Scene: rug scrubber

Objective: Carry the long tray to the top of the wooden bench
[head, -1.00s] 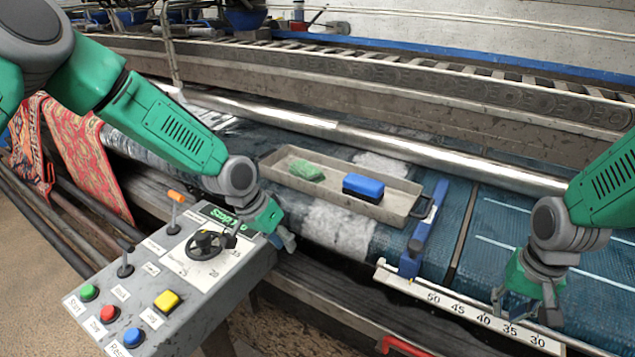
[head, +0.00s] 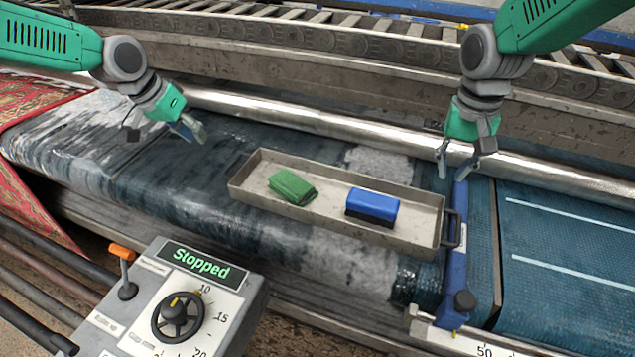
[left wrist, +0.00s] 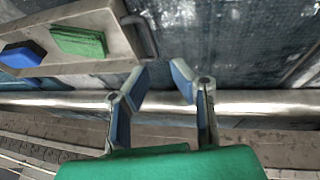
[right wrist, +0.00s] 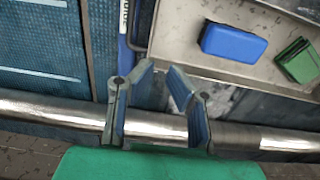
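The long tray (head: 335,222) is a shallow grey metal tray lying on the wet dark belt. It holds a green scrubber (head: 292,186) and a blue brush (head: 372,205). Its right end handle (head: 453,230) shows; the left end handle shows in the left wrist view (left wrist: 147,38). My left gripper (head: 193,131) is open and empty, left of the tray and apart from it. My right gripper (head: 458,165) is open and empty, above and behind the tray's right end. Both wrist views show a gap between the fingertips. I cannot make out a wooden bench.
A control panel (head: 160,315) reading "Stopped" stands at front left. A blue clamp (head: 457,262) with a ruler bar (head: 450,338) stands close beside the tray's right handle. A shiny metal roller (head: 290,118) runs behind the tray. A red patterned rug (head: 40,205) lies at left.

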